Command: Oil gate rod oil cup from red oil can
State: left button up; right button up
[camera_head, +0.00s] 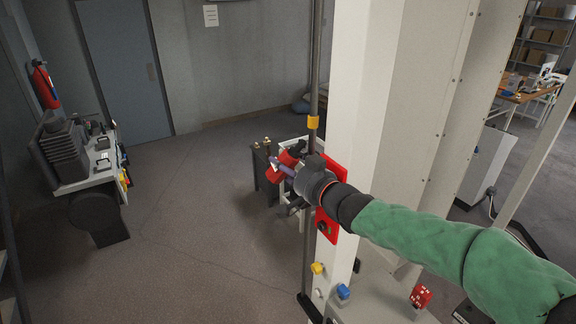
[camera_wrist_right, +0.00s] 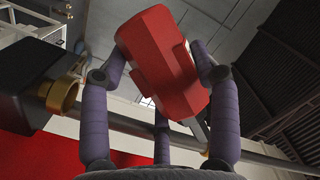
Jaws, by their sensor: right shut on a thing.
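My right gripper (camera_head: 284,168) is shut on the red oil can (camera_head: 289,157), in front of the white column. In the right wrist view the red can (camera_wrist_right: 160,65) sits between the purple fingers (camera_wrist_right: 160,90). A dark upright rod (camera_head: 315,60) runs beside the column, with a yellow fitting (camera_head: 313,122) just above the gripper. I cannot tell which fitting is the oil cup. In the right wrist view a brass ring (camera_wrist_right: 62,96) on a black block lies left of the can, apart from it. The can's spout is not clear. My left gripper is not in view.
A white column (camera_head: 360,70) stands close to the gripper, with a red panel (camera_head: 329,235) on it. A small dark table (camera_head: 262,170) stands behind the gripper. A bench (camera_head: 92,165) with black trays is at the left. The floor between is clear.

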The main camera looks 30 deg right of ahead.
aim_at(275, 174)
jog(key=shift+w+a+f+m+t+b, duration=0.2)
jog(key=shift+a+m+t+b, duration=0.35)
jog(key=shift+b, duration=0.9)
jog(key=shift+w+a+f+m+t+b, duration=0.15)
jog(key=shift+m+t+b, duration=0.2)
jog(key=shift+m+b, duration=0.75)
jog(key=m+b, duration=0.1)
jog(key=b, duration=0.2)
jog(key=a+m+t+b, duration=0.1)
jog(key=b, duration=0.2)
jog(key=m+t+b, duration=0.1)
jog(key=b, duration=0.2)
jog(key=shift+w+a+f, duration=0.2)
jog(key=shift+w+a, duration=0.05)
jog(key=shift+w, duration=0.05)
jog(key=m+b, duration=0.1)
jog(key=b, duration=0.1)
jog(key=m+t+h+b, duration=0.1)
jog(key=b, duration=0.1)
jog(key=m+h+b, duration=0.1)
jog(key=m+b, duration=0.1)
jog(key=b, duration=0.1)
jog(key=shift+w+a+f+t, duration=0.1)
jog(key=shift+a+f+t, duration=0.2)
jog(key=shift+t, duration=0.1)
jog(key=shift+r+m+t+h+b, duration=0.1)
jog(key=shift+m+t+h+b, duration=0.2)
jog(key=shift+m+h+b, duration=0.35)
jog(key=shift+b, duration=0.7)
